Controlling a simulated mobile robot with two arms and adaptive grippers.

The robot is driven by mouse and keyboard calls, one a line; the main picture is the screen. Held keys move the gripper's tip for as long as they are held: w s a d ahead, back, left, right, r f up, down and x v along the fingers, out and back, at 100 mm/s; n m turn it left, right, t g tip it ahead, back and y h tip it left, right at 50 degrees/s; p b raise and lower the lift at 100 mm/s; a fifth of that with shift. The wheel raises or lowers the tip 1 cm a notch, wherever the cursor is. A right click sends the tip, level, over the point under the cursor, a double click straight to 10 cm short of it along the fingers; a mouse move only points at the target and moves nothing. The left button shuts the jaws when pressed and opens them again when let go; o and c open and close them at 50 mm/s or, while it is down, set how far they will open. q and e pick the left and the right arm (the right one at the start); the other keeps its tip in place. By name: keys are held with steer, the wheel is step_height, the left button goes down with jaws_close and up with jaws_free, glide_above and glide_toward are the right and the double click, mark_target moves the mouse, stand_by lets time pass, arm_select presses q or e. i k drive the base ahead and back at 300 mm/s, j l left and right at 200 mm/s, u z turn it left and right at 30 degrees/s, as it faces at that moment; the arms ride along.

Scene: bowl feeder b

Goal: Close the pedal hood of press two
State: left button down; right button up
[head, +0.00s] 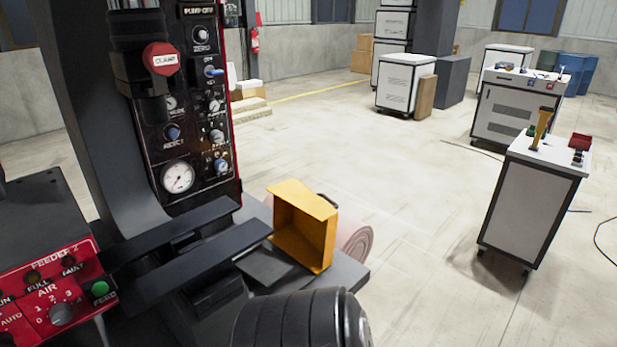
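A yellow box-like hood (318,227) stands at the lower middle of the head view, beside the press. Its hollow side faces me and to the left, so it looks tipped up and open. A flat dark plate (264,266), perhaps the pedal, lies at its lower left and is uncovered. The hood's hinge is not clearly visible. The press panel (190,120), black with a red edge, knobs and a gauge, rises to the left of it. A black ribbed cylinder at the bottom edge looks like part of my arm, close in front of the hood.
Two dark bars (195,250) run from the red feeder panel (50,290) toward the hood. A pinkish roll (357,244) lies behind the hood. A white cabinet (530,205) with small items on top stands at right. The floor between is clear.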

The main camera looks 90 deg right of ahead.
mark_target(305, 226)
steer(key=k+l+z, duration=0.25)
steer(key=l, duration=0.3)
steer(key=l+z, duration=0.25)
steer(key=l, duration=0.25)
steer(key=k+l+z, duration=0.1)
steer(key=l+z, duration=0.2)
steer(key=l, duration=0.3)
steer(key=k+l, duration=0.1)
steer(key=l, duration=1.5)
steer(key=k+z, duration=0.05)
